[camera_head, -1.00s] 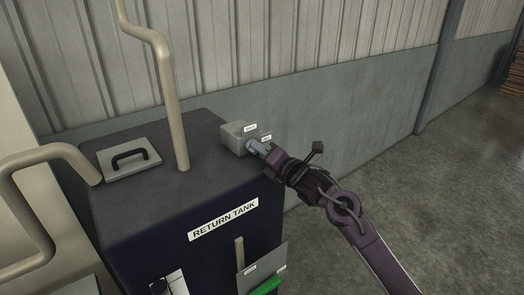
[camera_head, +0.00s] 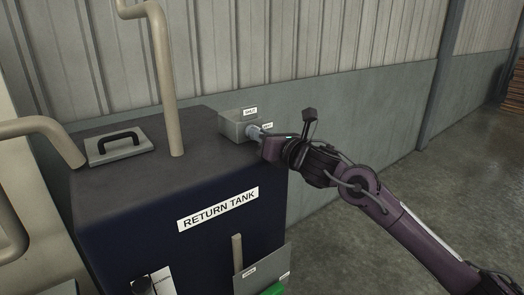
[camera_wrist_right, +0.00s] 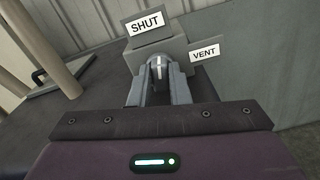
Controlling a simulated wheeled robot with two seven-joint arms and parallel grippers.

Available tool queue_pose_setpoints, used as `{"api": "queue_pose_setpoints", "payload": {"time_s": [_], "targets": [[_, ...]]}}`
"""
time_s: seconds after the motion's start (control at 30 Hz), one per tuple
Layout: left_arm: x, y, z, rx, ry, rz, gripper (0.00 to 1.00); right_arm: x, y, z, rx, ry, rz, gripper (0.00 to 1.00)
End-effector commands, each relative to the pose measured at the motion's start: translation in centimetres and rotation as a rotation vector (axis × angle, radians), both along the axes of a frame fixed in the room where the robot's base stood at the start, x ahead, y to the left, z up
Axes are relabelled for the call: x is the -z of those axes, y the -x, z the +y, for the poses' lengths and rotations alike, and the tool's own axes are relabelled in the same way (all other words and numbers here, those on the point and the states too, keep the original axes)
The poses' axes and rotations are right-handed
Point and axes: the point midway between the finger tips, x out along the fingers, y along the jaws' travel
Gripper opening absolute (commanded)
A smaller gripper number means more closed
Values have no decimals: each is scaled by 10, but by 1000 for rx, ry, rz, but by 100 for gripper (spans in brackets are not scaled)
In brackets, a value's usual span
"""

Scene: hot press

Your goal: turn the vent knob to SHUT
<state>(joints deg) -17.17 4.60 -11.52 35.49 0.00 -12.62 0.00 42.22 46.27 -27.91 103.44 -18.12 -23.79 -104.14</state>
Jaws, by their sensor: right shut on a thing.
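The vent box (camera_head: 235,126) is a grey block on the back right of the return tank's top. My right gripper (camera_head: 258,134) reaches it from the right and is shut on the knob, which the fingers mostly cover in the head view. In the wrist view the grey, rounded knob (camera_wrist_right: 158,66) sits between the two fingers. Its white line is near upright and points up toward the SHUT label (camera_wrist_right: 145,24) on the box top. The VENT label (camera_wrist_right: 204,54) is to the right of the knob. My left gripper is not in view.
The dark return tank (camera_head: 130,215) has a beige pipe (camera_head: 167,85) rising from its top and a hatch with a black handle (camera_head: 118,148). More beige pipes are at the left. A corrugated wall (camera_head: 370,60) stands behind. The floor at the right is open.

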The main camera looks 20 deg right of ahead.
Motion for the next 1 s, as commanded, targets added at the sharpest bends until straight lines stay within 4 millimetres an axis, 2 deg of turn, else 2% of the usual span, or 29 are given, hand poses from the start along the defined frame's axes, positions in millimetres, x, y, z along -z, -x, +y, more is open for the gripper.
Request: {"api": "queue_pose_setpoints", "payload": {"time_s": [0.03,0.33,1.0], "targets": [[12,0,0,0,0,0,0,6,0,-1,2,37,-13,0],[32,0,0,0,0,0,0,3,0,1,1,180,-64,0],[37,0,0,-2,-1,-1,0,1,0,1,-1,233,-80,0]]}}
